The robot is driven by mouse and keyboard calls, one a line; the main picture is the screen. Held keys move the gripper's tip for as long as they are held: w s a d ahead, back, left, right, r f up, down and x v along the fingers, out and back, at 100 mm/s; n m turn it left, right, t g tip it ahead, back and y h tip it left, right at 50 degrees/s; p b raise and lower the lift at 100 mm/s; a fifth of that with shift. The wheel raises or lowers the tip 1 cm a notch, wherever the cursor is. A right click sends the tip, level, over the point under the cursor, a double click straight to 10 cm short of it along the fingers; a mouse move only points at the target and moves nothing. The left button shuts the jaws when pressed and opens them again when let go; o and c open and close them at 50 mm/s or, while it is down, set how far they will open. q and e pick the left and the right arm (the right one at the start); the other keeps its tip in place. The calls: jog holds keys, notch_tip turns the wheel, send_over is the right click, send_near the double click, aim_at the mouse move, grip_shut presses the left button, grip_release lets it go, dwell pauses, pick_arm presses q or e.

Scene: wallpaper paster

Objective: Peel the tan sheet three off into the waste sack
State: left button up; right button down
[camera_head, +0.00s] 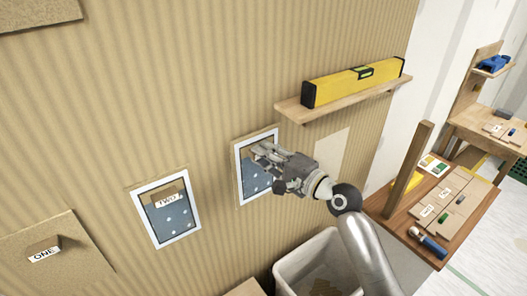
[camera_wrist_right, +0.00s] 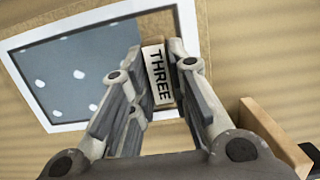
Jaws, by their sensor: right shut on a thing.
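My right gripper (camera_head: 262,154) is at the wall, over the upper part of a white-bordered blue dotted panel (camera_head: 245,178). In the right wrist view its fingers (camera_wrist_right: 158,70) are shut on a small tan tab labelled THREE (camera_wrist_right: 157,77). The tab sits at the edge of the dotted panel (camera_wrist_right: 75,75). The waste sack (camera_head: 281,272), a pale open-topped container, stands below at the bottom centre, with tan material inside. My left gripper is not in view.
A tab TWO (camera_head: 167,199) is on another dotted panel; ONE (camera_head: 44,250) is on a tan sheet (camera_head: 80,270). A shelf (camera_head: 290,108) with a yellow level (camera_head: 345,85) juts out above right. A side table (camera_head: 400,235) holds labelled pieces.

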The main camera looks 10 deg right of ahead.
jog(key=shift+a+p+v, duration=0.15)
jog(key=shift+p+v, duration=0.05)
jog(key=shift+v, duration=0.65)
jog(key=shift+a+p+v, duration=0.15)
jog(key=shift+v, duration=0.75)
jog(key=shift+s+r, duration=0.1)
jog(key=shift+s, duration=0.15)
jog(key=a+v, duration=0.1)
jog(key=v, duration=0.6)
jog(key=shift+s, duration=0.3)
